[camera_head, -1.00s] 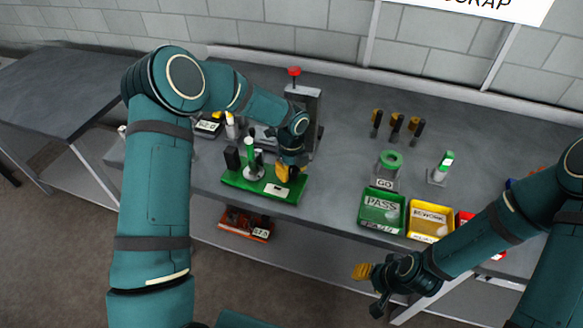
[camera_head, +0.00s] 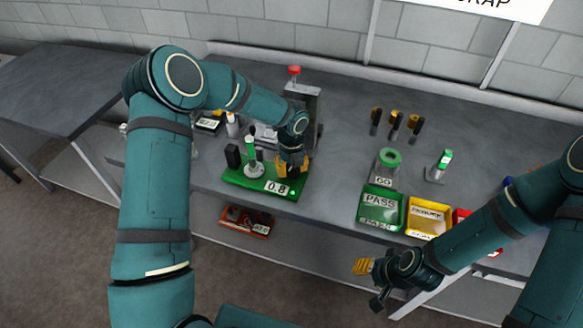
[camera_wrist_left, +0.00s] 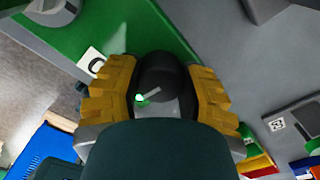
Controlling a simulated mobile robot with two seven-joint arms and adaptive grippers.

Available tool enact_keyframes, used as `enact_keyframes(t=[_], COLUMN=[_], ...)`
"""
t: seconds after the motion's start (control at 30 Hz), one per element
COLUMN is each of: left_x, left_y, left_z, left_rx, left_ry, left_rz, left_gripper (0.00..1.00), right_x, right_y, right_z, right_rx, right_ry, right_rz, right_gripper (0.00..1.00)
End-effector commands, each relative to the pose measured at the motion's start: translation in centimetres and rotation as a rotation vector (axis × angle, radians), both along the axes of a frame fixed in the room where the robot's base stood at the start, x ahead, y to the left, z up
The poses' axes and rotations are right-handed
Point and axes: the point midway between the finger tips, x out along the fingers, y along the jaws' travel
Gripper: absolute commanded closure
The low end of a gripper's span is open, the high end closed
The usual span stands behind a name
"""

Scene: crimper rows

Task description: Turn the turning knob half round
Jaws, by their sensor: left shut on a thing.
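The turning knob (camera_wrist_left: 163,80) is black and round with a pale pointer line, seen from above in the left wrist view. It sits on the green base (camera_head: 236,182) at the bench's front edge, and my gripper mostly hides it in the head view. My left gripper (camera_head: 292,168) points down over the right part of that base. Its yellow ribbed fingers are shut on the knob, one on each side. A white plate (camera_head: 277,187) on the base reads 0.8, with a small green light beside it. My right gripper (camera_head: 368,284) hangs in front of the bench, away from the knob; its opening is unclear.
A green-topped post (camera_head: 251,153) and a black block (camera_head: 233,157) stand on the base left of my gripper. A press with a red top (camera_head: 294,71) stands behind. Green PASS (camera_head: 381,222) and yellow REWORK (camera_head: 428,228) trays lie to the right, with clear bench between.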

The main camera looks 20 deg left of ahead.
Motion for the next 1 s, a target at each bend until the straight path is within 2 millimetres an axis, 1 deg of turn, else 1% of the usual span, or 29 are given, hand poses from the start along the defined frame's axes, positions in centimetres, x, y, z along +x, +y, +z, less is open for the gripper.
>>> enact_keyframes(t=[0.1,0.13,0.2,0.5,0.63,0.77,1.0], left_x=[-0.2,-0.2,-0.2,-0.1,0.0,0.0,0.0], left_y=[0.0,0.0,0.0,0.0,0.0,0.0,0.0], left_z=[-0.2,-0.2,-0.2,0.0,0.8,2.8,7.8], left_rx=[-0.001,-0.001,0.0,0.0,0.0,0.0,0.0], left_ry=[0.006,0.006,0.005,0.001,-0.001,-0.002,-0.001], left_rz=[0.0,0.0,0.001,0.001,0.002,0.001,0.002], left_gripper=[0.96,0.48,0.25,0.25,0.25,0.25,0.25], right_x=[0.0,0.0,0.0,0.0,0.0,0.0,0.0], right_y=[0.0,0.0,0.0,0.0,0.0,0.0,0.0], right_z=[0.0,0.0,0.0,0.0,0.0,0.0,0.0], right_rx=[0.0,0.0,0.0,0.0,0.0,0.0,0.0], right_ry=[0.0,0.0,0.0,0.0,0.0,0.0,0.0], right_rz=[0.0,0.0,0.0,0.0,0.0,0.0,0.0], right_gripper=[0.53,0.53,0.53,0.53,0.53,0.53,0.53])
